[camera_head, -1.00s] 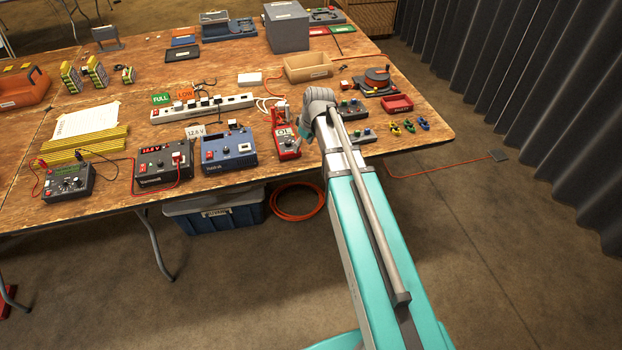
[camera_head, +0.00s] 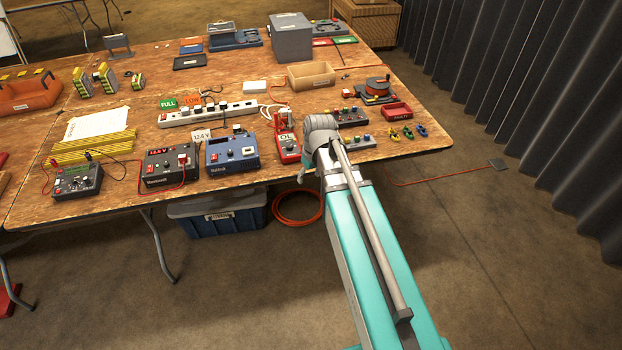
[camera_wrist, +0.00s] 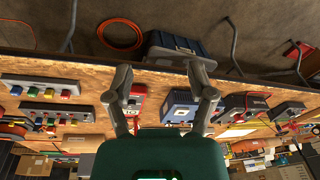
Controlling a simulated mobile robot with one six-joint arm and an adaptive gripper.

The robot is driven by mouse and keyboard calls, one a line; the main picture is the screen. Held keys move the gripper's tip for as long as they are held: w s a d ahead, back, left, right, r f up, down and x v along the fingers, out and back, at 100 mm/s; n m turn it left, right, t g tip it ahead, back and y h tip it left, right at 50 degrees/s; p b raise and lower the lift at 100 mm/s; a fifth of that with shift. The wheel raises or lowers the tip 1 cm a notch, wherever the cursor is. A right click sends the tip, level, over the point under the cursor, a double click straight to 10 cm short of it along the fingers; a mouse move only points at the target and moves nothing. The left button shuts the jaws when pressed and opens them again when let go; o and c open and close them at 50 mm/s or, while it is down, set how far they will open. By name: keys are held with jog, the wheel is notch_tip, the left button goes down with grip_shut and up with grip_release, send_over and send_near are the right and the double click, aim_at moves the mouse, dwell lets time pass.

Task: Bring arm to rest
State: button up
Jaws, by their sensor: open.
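My arm reaches forward to the table's front edge in the head view. My gripper is mostly hidden behind my wrist there. In the wrist view my gripper (camera_wrist: 160,78) has its two grey fingers spread wide apart, with nothing held between them. The view past the fingers shows the table edge upside down, with a red meter (camera_wrist: 135,98) and a blue power supply (camera_wrist: 179,106) beyond. The red meter (camera_head: 287,143) stands just left of my wrist in the head view.
The wooden table (camera_head: 85,215) holds the blue power supply (camera_head: 231,152), a black charger (camera_head: 169,167), a power strip (camera_head: 208,115) and a red tray (camera_head: 396,112). A blue bin (camera_head: 220,217) and a coiled orange cord (camera_head: 297,219) lie below.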

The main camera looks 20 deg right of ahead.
jog(key=shift+s, duration=0.3)
dwell(0.4)
jog(key=s+m+g+h, duration=0.1)
jog(key=s+m, duration=0.2)
jog(key=s, duration=0.6)
jog(key=shift+s+a+m, duration=0.25)
jog(key=shift+s+m, duration=0.05)
